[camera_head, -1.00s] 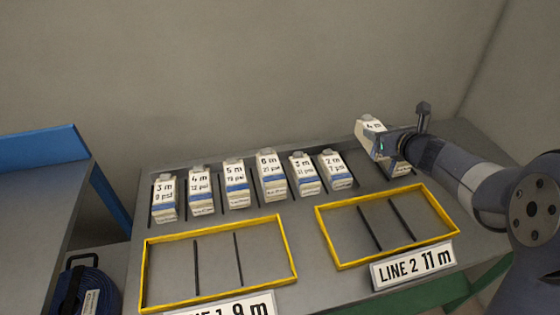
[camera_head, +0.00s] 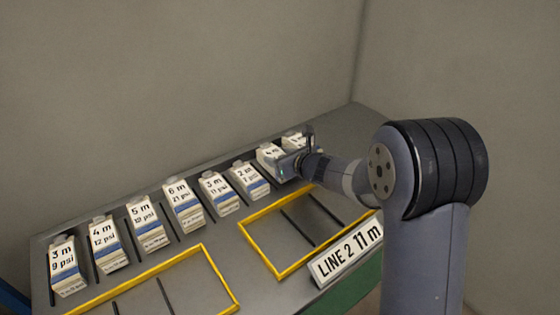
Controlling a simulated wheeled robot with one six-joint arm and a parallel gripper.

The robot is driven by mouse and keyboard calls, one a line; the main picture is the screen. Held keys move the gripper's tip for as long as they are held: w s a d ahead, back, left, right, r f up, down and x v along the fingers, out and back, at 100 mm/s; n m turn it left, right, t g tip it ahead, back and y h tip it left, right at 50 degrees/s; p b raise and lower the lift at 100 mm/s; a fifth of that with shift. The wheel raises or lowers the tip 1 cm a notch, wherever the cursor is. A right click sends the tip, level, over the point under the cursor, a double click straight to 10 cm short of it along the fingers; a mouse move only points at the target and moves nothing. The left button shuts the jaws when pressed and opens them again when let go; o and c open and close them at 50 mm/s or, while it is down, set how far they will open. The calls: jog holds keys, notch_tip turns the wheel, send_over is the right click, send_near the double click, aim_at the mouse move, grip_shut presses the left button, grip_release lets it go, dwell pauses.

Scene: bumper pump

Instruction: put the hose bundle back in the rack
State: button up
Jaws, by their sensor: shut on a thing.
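A white hose bundle with a label that seems to read 4 m (camera_head: 268,155) is at my gripper (camera_head: 288,161), near the right end of the row. My gripper is shut on it from the right. The bundle lines up with the row, but I cannot tell whether its base sits in a slot or is just above the rack (camera_head: 212,157). My gripper hides its lower part. Another white bundle (camera_head: 294,141) shows just behind and to the right, its label partly hidden.
Several labelled bundles stand in the rack to the left, from 3 m (camera_head: 64,266) to 2 m (camera_head: 249,181). Two yellow-framed trays lie in front, the left one (camera_head: 205,262) and the right one (camera_head: 262,250); both look empty. A LINE 2 11 m sign (camera_head: 346,252) stands in front.

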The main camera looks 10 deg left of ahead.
jog(key=shift+f, duration=0.15)
jog(key=shift+f, duration=0.1)
jog(key=o, duration=1.2)
jog(key=shift+o, duration=0.2)
jog(key=shift+s+d+r, duration=0.1)
jog(key=shift+d+r, duration=0.05)
jog(key=shift+r, duration=0.1)
jog(key=v, duration=1.1)
jog(key=shift+s+d, duration=0.25)
